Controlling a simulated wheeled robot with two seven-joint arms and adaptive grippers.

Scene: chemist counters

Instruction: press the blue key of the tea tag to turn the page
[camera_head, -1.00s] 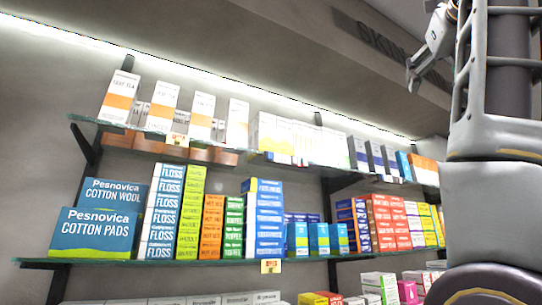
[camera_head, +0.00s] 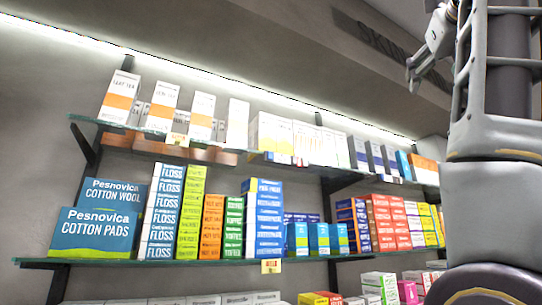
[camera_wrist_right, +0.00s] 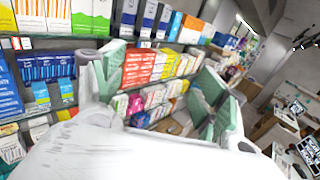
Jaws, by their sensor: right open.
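White and orange tea boxes (camera_head: 120,97) stand in a spaced row at the left of the upper glass shelf. A small pale yellow tag (camera_head: 179,140) sits at this shelf's edge below them; it is probably the tea tag. Its blue key is too small to make out. My right gripper (camera_head: 411,77) is high at the right of the head view, well away from the tag. In the right wrist view the right gripper (camera_wrist_right: 160,82) has its two green-padded fingers wide apart, with nothing between them. My left gripper is not in view.
The lower shelf (camera_head: 150,262) holds blue cotton boxes (camera_head: 95,232), floss boxes (camera_head: 163,212) and other coloured stacks. Another tag (camera_head: 271,266) hangs on its edge. The space in front of the shelves at the left and middle is clear. My arm covers the right side.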

